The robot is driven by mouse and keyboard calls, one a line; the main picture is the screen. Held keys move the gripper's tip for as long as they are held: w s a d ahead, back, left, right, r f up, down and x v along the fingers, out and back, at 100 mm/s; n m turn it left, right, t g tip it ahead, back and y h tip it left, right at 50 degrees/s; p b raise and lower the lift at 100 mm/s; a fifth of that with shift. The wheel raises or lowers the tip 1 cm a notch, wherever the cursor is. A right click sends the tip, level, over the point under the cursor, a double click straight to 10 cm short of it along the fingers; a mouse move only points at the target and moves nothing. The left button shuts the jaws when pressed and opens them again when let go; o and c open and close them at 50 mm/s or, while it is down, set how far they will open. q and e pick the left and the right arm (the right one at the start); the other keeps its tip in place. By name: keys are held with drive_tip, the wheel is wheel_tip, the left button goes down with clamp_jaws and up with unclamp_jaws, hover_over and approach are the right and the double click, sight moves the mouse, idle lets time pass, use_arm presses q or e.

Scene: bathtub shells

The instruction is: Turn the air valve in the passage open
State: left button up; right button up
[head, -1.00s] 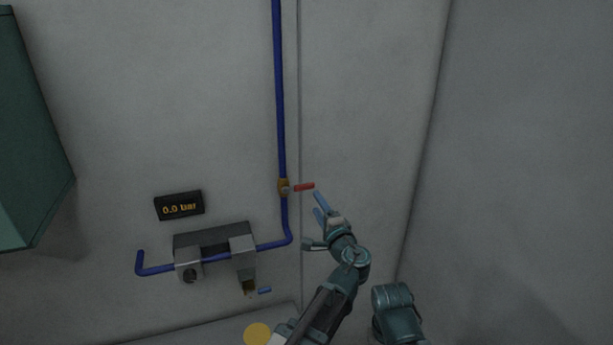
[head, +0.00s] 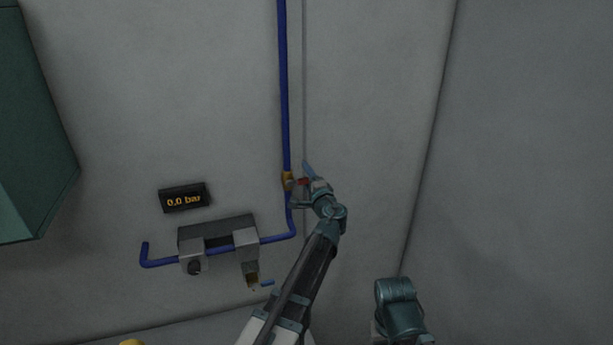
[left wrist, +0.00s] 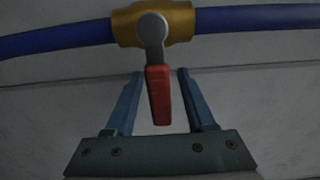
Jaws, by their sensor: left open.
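The air valve has a brass body (head: 287,181) on the blue vertical pipe. It also shows in the left wrist view (left wrist: 128,27). Its red lever handle (left wrist: 158,95) sticks out crosswise to the pipe, toward my gripper. My left gripper (head: 304,182) is at the lever in the head view, which it partly hides. In the left wrist view the open blue fingers (left wrist: 156,80) stand on either side of the red handle, with a gap on both sides. The handle's end lies between them. My right gripper is not in view.
The blue pipe (head: 284,90) runs down the grey wall and bends left through a grey regulator unit (head: 218,233). A black display (head: 184,198) reads 0.0 bar. A teal cabinet (head: 30,140) is at the left. A wall corner lies to the right.

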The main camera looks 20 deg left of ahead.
use_arm(q)
clamp_jaws()
idle(0.3)
idle(1.2)
